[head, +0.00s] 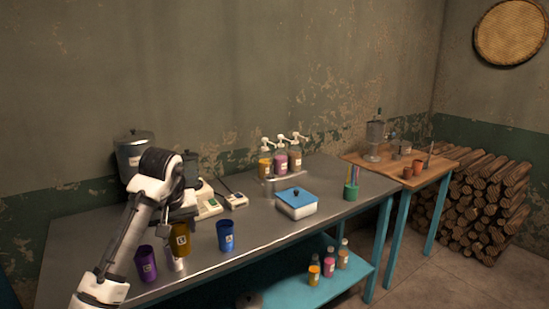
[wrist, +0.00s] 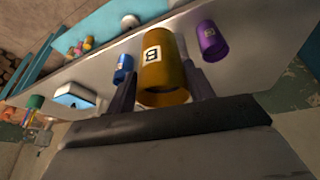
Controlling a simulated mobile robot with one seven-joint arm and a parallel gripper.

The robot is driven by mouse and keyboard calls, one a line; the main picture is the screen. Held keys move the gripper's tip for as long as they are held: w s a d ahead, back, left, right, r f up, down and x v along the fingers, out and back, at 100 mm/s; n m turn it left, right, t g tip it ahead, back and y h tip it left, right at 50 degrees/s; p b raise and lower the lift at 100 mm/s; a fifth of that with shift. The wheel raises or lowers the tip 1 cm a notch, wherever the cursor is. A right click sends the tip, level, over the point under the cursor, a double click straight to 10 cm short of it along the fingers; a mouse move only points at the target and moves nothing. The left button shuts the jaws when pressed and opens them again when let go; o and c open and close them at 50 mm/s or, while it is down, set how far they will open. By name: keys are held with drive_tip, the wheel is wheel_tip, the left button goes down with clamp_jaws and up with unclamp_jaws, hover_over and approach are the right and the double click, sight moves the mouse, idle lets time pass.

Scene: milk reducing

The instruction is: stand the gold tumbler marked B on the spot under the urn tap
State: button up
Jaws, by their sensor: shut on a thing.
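The gold tumbler (head: 180,238) has a white label marked B, which reads clearly in the wrist view (wrist: 160,75). My gripper (wrist: 160,92) is shut on the tumbler, with one dark finger on each side of it. In the head view the tumbler is near the front left of the metal table. I cannot tell whether its base touches the table. The silver urn (head: 134,152) stands at the back left of the table. My arm hides part of the urn, and its tap and the spot under it are not visible.
A purple tumbler (head: 146,263) stands to the left and a blue tumbler (head: 226,235) to the right. A silver item (head: 175,263) shows just below the gold tumbler. A blue-lidded box (head: 296,203) and pump bottles (head: 281,163) stand farther right. The front middle is clear.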

drive_tip(key=s+d+f+m+b, duration=0.1)
drive_tip(key=d+f, duration=0.2)
drive_tip(key=f, duration=1.2)
drive_tip(key=d+f+m, duration=0.1)
drive_tip(key=d+f, duration=0.2)
drive_tip(key=f, duration=1.1)
drive_tip(key=s+d+f+m+h+b, duration=0.1)
drive_tip(key=s+d+f, duration=0.3)
drive_tip(key=d+f, duration=0.5)
drive_tip(key=s+d+f+m+h+b, duration=0.15)
drive_tip(key=s+d+f, duration=0.25)
drive_tip(key=d+f, duration=0.5)
drive_tip(key=s+f+p, duration=0.1)
drive_tip(key=s+f, duration=0.3)
drive_tip(key=f, duration=0.1)
drive_tip(key=shift+s+a+f+y, duration=0.2)
drive_tip(key=shift+a+f+y, duration=0.05)
drive_tip(key=shift+y, duration=0.2)
drive_tip(key=shift+w, duration=0.1)
